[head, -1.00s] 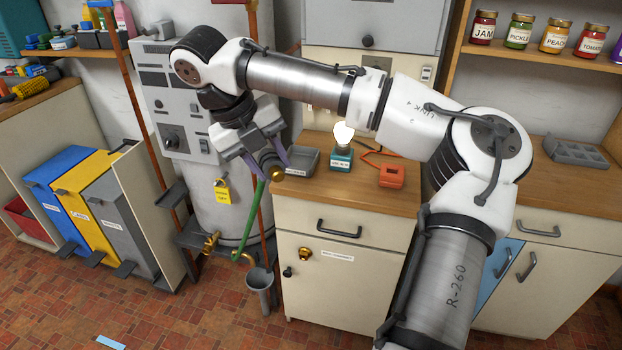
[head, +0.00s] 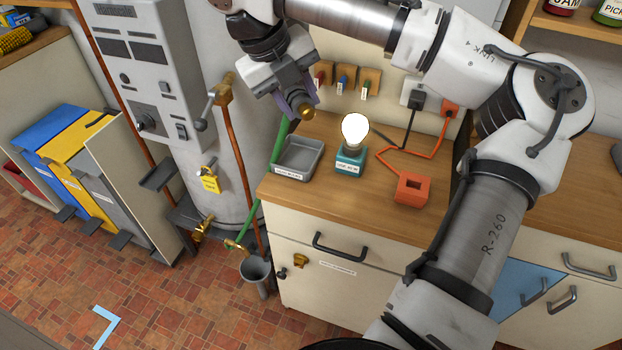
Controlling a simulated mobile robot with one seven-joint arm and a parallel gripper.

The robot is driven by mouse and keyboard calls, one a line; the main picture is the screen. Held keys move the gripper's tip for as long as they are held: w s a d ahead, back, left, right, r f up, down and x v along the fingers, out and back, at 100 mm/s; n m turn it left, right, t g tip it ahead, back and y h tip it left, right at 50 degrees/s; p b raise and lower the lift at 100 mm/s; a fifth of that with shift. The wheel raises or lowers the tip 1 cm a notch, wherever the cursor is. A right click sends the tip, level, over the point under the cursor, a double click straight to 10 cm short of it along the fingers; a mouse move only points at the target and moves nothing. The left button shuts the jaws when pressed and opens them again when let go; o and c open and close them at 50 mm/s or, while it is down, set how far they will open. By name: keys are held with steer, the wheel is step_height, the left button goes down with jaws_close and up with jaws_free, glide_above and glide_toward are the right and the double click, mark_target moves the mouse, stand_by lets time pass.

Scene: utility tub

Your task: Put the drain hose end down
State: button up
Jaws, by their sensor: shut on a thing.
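The green drain hose (head: 249,223) rises from low brass fittings beside the grey tank, along the counter's left edge, to my gripper (head: 297,107). The gripper is shut on the brass drain hose end (head: 306,112) and holds it up, pointing toward the camera. In the picture it is just above the far side of a shallow grey tray (head: 300,160) on the counter; its exact height is unclear. The tray looks empty and its label is too small to read. A grey funnel-like cup (head: 256,270) stands low at the cabinet's left side.
A lit bulb on a teal base (head: 350,160) stands right of the tray. An orange block with a cord (head: 412,190) lies farther right. A copper pipe (head: 245,175) and a yellow-tagged padlock (head: 210,180) are at left. The counter's front right is clear.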

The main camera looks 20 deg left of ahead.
step_height(320, 180, down, 20)
steer(key=shift+r+p, duration=0.1)
steer(key=shift+p, duration=0.7)
steer(key=shift+f, duration=0.3)
steer(key=shift+f, duration=0.25)
steer(key=o, duration=1)
steer(key=shift+r, duration=0.1)
